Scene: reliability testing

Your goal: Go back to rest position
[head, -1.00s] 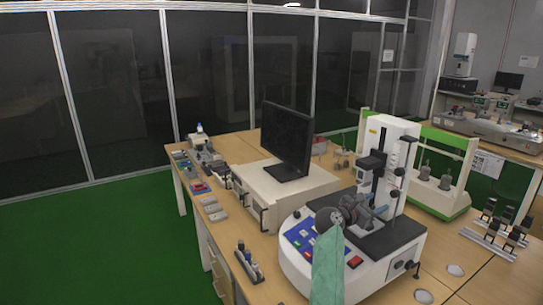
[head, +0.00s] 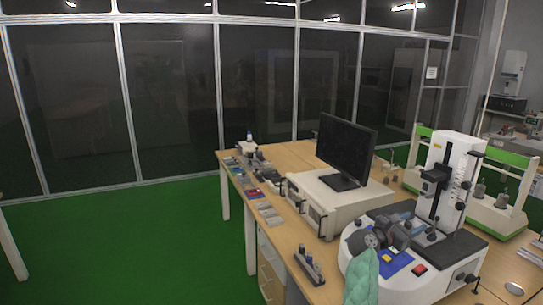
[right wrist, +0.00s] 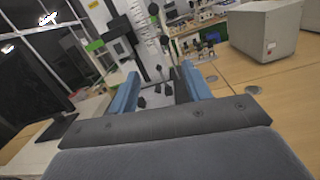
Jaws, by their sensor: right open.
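My right gripper (head: 412,232) is in the lower right of the head view, on an arm with a green sleeve (head: 362,280). It is over the front of a white rounded machine (head: 390,290) with a blue panel. In the right wrist view its two blue fingers (right wrist: 160,84) are apart, with nothing seen held between them. The machine's upright tower (right wrist: 148,40) shows beyond the fingers. Whether the gripper touches the machine I cannot tell. My left gripper is not in view.
A black monitor (head: 346,148) stands on a white box-shaped device (head: 325,200) on the wooden table. Small parts (head: 258,190) lie along the table's left edge. A green-framed rig (head: 500,213) stands behind the machine. The green floor (head: 130,245) left of the table is clear.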

